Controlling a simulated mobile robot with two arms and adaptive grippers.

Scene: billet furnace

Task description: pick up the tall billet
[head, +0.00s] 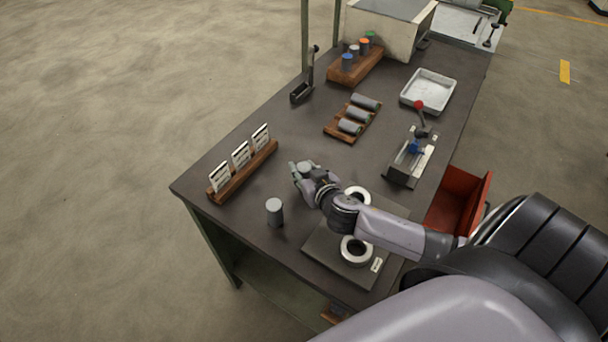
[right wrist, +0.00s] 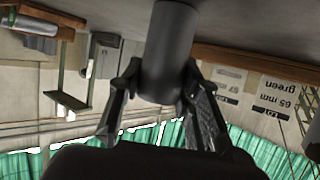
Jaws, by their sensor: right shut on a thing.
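My right gripper (head: 303,172) is over the near half of the dark workbench, its arm coming in from the right. It is shut on a grey cylindrical billet (right wrist: 170,50), which stands out between the two fingers in the right wrist view. In the head view the fingers and wrist hide most of this billet, and only its light top (head: 305,166) shows. A second grey billet (head: 274,212) stands upright on the bench near the front edge, apart from the gripper. I cannot compare their heights surely. My left gripper is not in view.
A plate with two metal rings (head: 357,251) lies under my right arm. A wooden card rack (head: 243,173) is to the left. Behind are a wooden tray of lying cylinders (head: 340,134), a clamp fixture (head: 408,164) and a white tray (head: 428,91). A red bin (head: 457,203) is at right.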

